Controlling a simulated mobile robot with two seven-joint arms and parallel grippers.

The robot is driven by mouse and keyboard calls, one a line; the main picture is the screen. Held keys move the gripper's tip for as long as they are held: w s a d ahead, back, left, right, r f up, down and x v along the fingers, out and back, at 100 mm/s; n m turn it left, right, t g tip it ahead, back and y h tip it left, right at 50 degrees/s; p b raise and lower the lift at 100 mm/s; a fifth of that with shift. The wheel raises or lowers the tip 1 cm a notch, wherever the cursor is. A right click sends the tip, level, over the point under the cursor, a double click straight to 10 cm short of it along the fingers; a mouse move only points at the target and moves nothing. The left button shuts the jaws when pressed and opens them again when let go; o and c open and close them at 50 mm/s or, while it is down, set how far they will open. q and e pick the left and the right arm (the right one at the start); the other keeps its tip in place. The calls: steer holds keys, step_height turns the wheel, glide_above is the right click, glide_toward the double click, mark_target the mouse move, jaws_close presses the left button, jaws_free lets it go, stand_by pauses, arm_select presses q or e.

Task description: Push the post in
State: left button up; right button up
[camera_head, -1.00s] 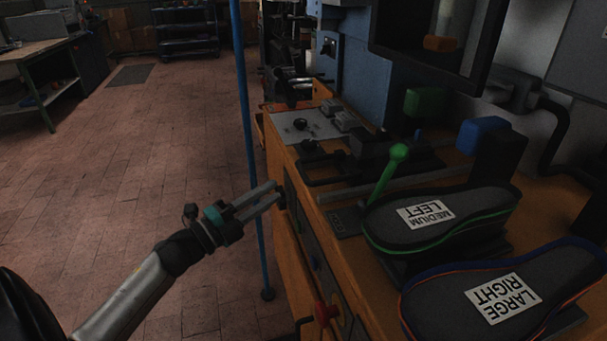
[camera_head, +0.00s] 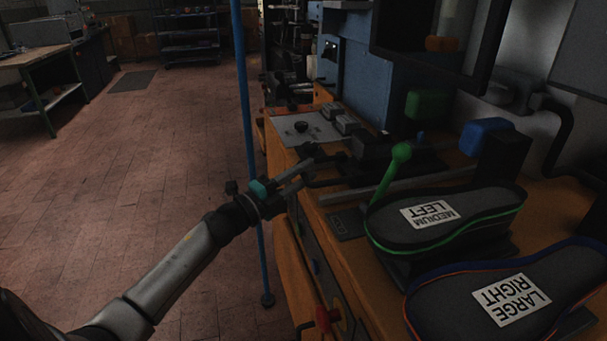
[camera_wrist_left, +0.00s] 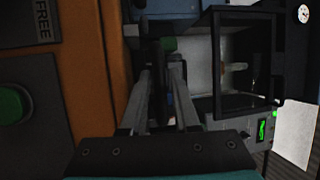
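My left gripper (camera_head: 300,172) is at the left edge of the orange bench, left of the green-knobbed lever (camera_head: 400,152). Its two fingers stand apart, also in the left wrist view (camera_wrist_left: 164,75), with a dark, unclear shape beyond them. I cannot tell whether they touch anything. A green block (camera_head: 427,104) and a blue block (camera_head: 484,132) stand at the back of the press. Which part is the post is not clear. A shoe form marked MEDIUM LEFT (camera_head: 470,214) lies before the blue block. My right gripper is not in view.
A second shoe form, marked LARGE RIGHT (camera_head: 565,275), lies in front on the orange bench (camera_head: 375,285). A blue pole (camera_head: 247,110) stands left of the bench. A red knob (camera_head: 325,317) juts from the bench front. The tiled floor (camera_head: 140,170) at left is clear.

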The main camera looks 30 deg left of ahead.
arm_select(q)
steer(key=shift+c, duration=0.2)
jaws_close()
stand_by(1.1)
